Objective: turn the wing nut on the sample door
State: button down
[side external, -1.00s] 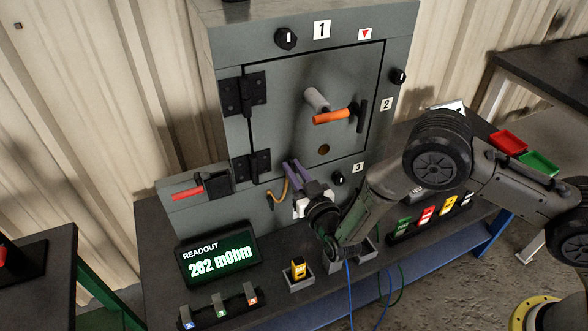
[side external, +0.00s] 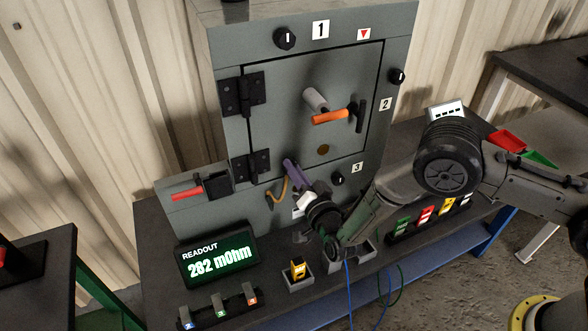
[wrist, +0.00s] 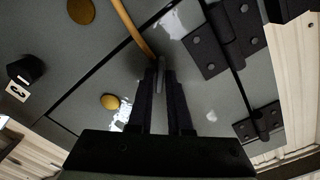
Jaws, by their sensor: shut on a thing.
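The grey enclosure door (side external: 290,95) is closed in its frame, with black hinges (side external: 243,93) on its left. My gripper (side external: 288,163) is at the door's lower edge, beside the lower hinge. In the wrist view my gripper (wrist: 161,70) has its dark fingers nearly together on a small, thin grey piece (wrist: 161,62), which looks like a wing of the wing nut. Most of that piece is hidden between the fingers. An orange-brown strap (wrist: 133,28) runs up to the fingertips. It also hangs left of my gripper in the side view (side external: 284,192).
A readout (side external: 218,258) shows what looks like 282 mOhm. An orange handle (side external: 332,116) sticks out from the door. Black knobs sit by labels 1 (side external: 285,39), 2 (side external: 396,77) and 3 (side external: 337,179). Small bins and a yellow item (side external: 298,267) stand below my gripper.

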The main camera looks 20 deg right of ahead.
jog(key=shift+a+f+m, duration=0.1)
jog(key=shift+f+m, duration=0.1)
jog(key=shift+m, duration=6.55)
jog(key=shift+a+f+m, duration=0.1)
jog(key=shift+f+m, duration=0.05)
jog(key=shift+m, duration=6.6)
jog(key=c, duration=0.9)
grip_release()
jog(key=shift+o, duration=0.2)
jog(key=s, duration=1.3)
jog(key=shift+s, duration=0.4)
